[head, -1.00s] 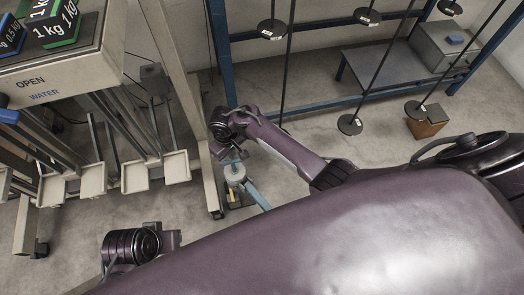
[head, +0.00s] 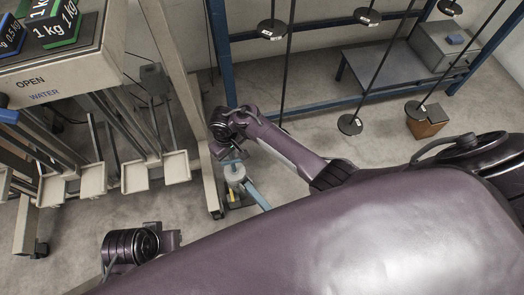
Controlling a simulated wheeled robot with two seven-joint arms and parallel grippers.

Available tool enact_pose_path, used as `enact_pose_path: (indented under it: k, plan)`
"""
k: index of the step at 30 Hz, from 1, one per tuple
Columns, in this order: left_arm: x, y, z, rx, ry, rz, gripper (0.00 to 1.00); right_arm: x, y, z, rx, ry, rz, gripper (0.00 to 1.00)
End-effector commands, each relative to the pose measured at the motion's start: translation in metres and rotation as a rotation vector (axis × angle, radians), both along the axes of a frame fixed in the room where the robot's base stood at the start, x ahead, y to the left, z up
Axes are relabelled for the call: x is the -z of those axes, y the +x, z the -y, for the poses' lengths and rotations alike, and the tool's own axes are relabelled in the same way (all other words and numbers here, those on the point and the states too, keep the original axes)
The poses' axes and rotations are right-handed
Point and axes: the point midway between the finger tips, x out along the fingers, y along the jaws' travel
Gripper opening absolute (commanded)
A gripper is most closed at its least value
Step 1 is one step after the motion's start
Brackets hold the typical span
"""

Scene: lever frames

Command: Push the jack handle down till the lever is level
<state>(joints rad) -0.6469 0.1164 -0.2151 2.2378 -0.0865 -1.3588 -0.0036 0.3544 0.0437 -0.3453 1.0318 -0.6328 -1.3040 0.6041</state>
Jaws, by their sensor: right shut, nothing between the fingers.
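The jack stands on the floor beside the frame's leg. Its grey cylinder (head: 235,173) and the blue lever (head: 258,196) show just below my right gripper. The lever slopes down to the right and passes behind my own body, so its far end is hidden. My right gripper (head: 232,155) is shut and empty, close above the grey cylinder. I cannot tell whether it touches the jack. My left arm shows only as a dark joint at the lower left, and its gripper is out of view.
A beige frame with weight blocks (head: 55,25) and small trays (head: 135,177) stands at the left. A blue rack (head: 300,107) with hanging black weights (head: 350,125) stands behind. A grey box (head: 440,47) and a brown block (head: 427,122) are at the right.

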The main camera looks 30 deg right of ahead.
Motion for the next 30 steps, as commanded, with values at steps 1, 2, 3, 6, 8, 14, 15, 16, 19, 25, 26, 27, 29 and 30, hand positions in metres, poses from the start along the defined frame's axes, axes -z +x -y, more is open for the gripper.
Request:
enact_pose_path:
  k: [1, 2, 3, 6, 8, 14, 15, 16, 19, 25, 26, 27, 29, 30]
  plan:
    - [0.000, 0.000, 0.000, 0.000, 0.000, 0.000, 0.36, 0.000, 0.000, 0.000, 0.000, 0.000, 0.000, 0.00]
    - [0.000, 0.000, 0.000, 0.000, 0.000, 0.001, 0.36, 0.000, 0.000, 0.000, 0.000, 0.000, 0.000, 0.00]
    - [0.000, 0.000, 0.000, 0.001, 0.000, 0.002, 0.36, 0.001, 0.000, 0.000, 0.000, 0.000, 0.000, 0.00]
    - [0.003, 0.000, 0.000, 0.000, 0.000, 0.001, 0.36, 0.004, 0.000, 0.000, 0.000, 0.000, 0.000, 0.00]
    - [0.005, 0.000, 0.000, 0.000, 0.000, 0.001, 0.36, 0.008, 0.000, 0.000, 0.000, 0.000, -0.001, 0.00]
    - [0.015, 0.000, 0.000, 0.000, 0.000, 0.000, 0.36, 0.022, 0.000, 0.000, 0.000, 0.000, -0.001, 0.00]
    - [0.017, 0.000, 0.000, 0.000, 0.000, 0.000, 0.36, 0.025, 0.000, 0.000, -0.001, 0.000, -0.001, 0.00]
    - [0.019, 0.000, 0.000, 0.000, 0.000, 0.000, 0.36, 0.027, 0.000, 0.000, -0.001, 0.000, 0.000, 0.00]
    - [0.023, 0.000, 0.000, 0.000, 0.000, 0.000, 0.36, 0.035, 0.000, 0.000, -0.001, 0.000, 0.000, 0.00]
    - [0.033, 0.000, 0.000, 0.000, 0.000, 0.000, 0.36, 0.049, 0.000, 0.000, 0.001, 0.000, -0.001, 0.00]
    - [0.035, 0.000, 0.000, 0.000, 0.000, 0.000, 0.36, 0.051, 0.000, 0.000, 0.001, 0.000, -0.001, 0.00]
    - [0.036, 0.000, 0.000, 0.000, 0.000, 0.000, 0.36, 0.054, 0.000, 0.000, 0.000, 0.000, 0.000, 0.00]
    - [0.037, 0.000, 0.000, 0.000, 0.000, 0.001, 0.36, 0.055, 0.000, 0.000, 0.000, 0.000, 0.001, 0.00]
    - [0.035, 0.000, 0.000, 0.000, 0.000, 0.001, 0.36, 0.053, 0.000, 0.000, 0.000, 0.000, 0.001, 0.00]
